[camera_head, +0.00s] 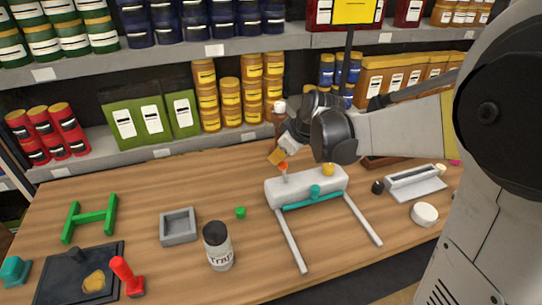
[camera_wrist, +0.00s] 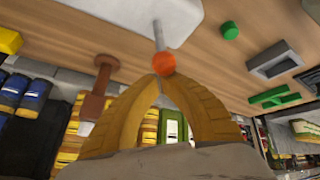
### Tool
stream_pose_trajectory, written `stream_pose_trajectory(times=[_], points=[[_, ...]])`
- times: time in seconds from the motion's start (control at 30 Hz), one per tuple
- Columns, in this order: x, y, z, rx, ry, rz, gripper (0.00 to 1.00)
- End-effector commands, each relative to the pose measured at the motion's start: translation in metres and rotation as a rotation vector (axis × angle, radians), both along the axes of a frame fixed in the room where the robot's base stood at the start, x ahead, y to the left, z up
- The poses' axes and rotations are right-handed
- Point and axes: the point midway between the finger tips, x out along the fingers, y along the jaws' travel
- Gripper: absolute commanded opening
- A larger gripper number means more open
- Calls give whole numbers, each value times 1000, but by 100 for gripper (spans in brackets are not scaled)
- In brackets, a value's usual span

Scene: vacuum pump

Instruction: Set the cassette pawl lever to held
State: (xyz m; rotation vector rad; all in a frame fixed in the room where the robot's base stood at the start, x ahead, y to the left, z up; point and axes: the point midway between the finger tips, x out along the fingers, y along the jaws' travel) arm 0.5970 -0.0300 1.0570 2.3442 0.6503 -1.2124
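A white block-shaped body (camera_head: 305,187) sits on the wooden table with two pale rails running forward from it. A lever with an orange ball knob (camera_head: 283,166) on a thin grey stem stands at its left end. The knob also shows in the wrist view (camera_wrist: 163,64). A teal bar with a knob (camera_head: 314,193) lies along the body's front, and a yellow knob (camera_head: 328,170) is on its top right. My gripper (camera_head: 275,158) has yellow fingers brought together, their tips (camera_wrist: 160,79) right by the orange knob. Whether they touch it is unclear. Nothing shows between them.
A brown bottle (camera_head: 278,112) stands behind my gripper, near the shelves. A white holder (camera_head: 415,183) and round white piece (camera_head: 424,214) lie right.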

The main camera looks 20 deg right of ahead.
Motion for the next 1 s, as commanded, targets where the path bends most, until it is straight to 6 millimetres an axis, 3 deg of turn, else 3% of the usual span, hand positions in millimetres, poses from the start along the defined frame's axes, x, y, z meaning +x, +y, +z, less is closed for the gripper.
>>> stream_pose_trajectory(times=[0.5,1.0], points=[[0,-38,0,413,-1,-3,0],[0,-35,11,416,1,1,0]])
